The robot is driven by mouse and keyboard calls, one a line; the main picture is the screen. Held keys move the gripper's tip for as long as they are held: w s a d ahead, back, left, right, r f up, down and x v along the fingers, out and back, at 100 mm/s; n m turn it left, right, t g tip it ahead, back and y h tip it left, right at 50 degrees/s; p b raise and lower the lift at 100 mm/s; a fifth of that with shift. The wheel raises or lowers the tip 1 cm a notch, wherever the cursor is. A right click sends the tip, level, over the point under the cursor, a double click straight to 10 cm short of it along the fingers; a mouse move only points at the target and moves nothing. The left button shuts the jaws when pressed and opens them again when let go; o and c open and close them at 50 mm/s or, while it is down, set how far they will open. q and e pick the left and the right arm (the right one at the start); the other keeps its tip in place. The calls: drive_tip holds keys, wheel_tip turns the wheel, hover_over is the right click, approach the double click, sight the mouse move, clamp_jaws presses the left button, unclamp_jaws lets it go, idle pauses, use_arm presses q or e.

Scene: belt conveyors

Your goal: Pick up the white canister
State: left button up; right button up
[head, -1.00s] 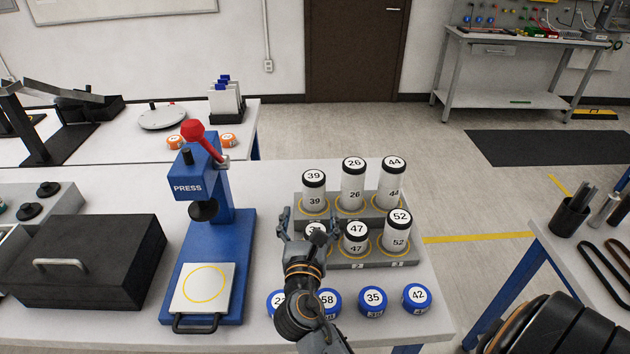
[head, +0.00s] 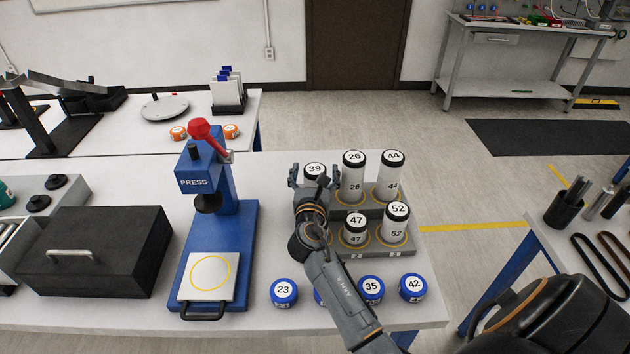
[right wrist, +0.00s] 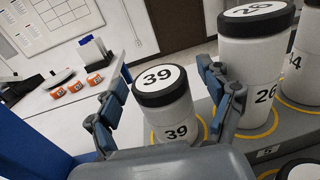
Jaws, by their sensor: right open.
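Several white canisters with black lids and number labels stand on a grey stepped rack (head: 377,257). Canister 39 (head: 315,168) is at the back left, with 26 (head: 353,188) and 44 (head: 389,187) beside it. Canisters 47 (head: 355,238) and 52 (head: 396,232) stand on the front step. My right gripper (head: 314,177) is open at canister 39. In the right wrist view, its fingers (right wrist: 165,98) are on either side of canister 39 (right wrist: 172,118), which stands upright in its yellow ring. Contact cannot be told. My left gripper is out of view.
Blue-lidded round containers, such as 23 (head: 283,293) and 42 (head: 412,287), sit along the front table edge; my arm covers part of one. A blue press (head: 222,230) stands to the left, with a black box (head: 95,250) beyond it.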

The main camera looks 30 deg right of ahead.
drive_tip(key=c, duration=1.3)
drive_tip(key=shift+c, duration=0.5)
drive_tip(key=shift+r, duration=0.15)
